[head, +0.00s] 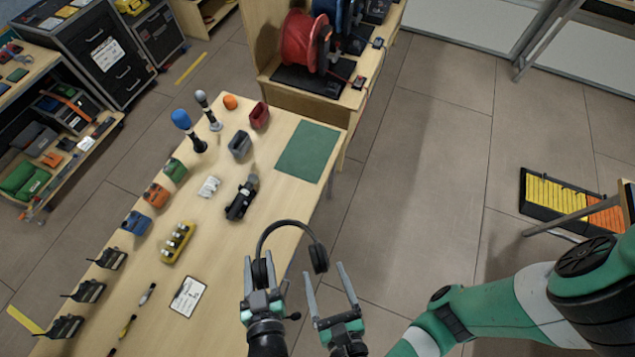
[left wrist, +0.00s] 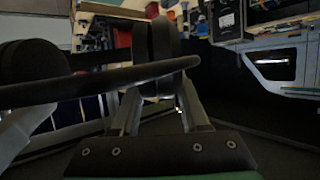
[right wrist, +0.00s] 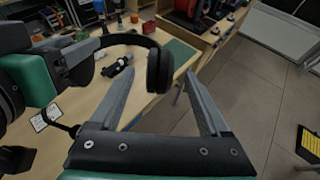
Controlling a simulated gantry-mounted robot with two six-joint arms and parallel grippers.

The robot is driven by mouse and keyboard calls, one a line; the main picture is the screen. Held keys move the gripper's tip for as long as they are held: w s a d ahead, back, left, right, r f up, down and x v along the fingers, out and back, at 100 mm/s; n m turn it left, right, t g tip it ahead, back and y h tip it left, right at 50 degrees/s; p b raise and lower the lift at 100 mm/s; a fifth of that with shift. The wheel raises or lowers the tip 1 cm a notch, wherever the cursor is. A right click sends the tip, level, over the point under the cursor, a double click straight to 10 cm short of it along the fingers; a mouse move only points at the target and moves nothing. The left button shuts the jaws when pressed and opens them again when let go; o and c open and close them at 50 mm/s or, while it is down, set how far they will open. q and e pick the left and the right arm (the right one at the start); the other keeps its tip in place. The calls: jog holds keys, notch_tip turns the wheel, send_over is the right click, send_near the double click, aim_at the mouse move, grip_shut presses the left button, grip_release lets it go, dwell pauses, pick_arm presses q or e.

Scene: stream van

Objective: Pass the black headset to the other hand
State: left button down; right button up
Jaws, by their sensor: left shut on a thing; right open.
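The black headset (head: 274,228) is in the air near the table's right edge in the head view, its band arching upward. My left gripper (head: 261,277) is shut on it at its left earcup. In the left wrist view an earcup (left wrist: 156,45) sits between the fingers and the band crosses in front. The other earcup (head: 319,258) hangs free to the right. My right gripper (head: 345,282) is open and empty, just below and right of that free earcup. In the right wrist view the free earcup (right wrist: 160,70) shows between and beyond the open fingers (right wrist: 165,90).
The wooden table (head: 225,270) holds a green mat (head: 308,151), a black camera-like device (head: 242,199), a yellow tray (head: 177,242), a white clipboard sheet (head: 188,296) and several radios (head: 108,258). Red cable reel (head: 304,40) stands behind. Open floor lies to the right.

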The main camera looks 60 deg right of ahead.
aim_at(317, 251)
jog(key=x, duration=0.7)
jog(key=shift+w+d, duration=0.2)
grip_shut()
pick_arm(q)
jog(key=shift+c, duration=1.6)
grip_release()
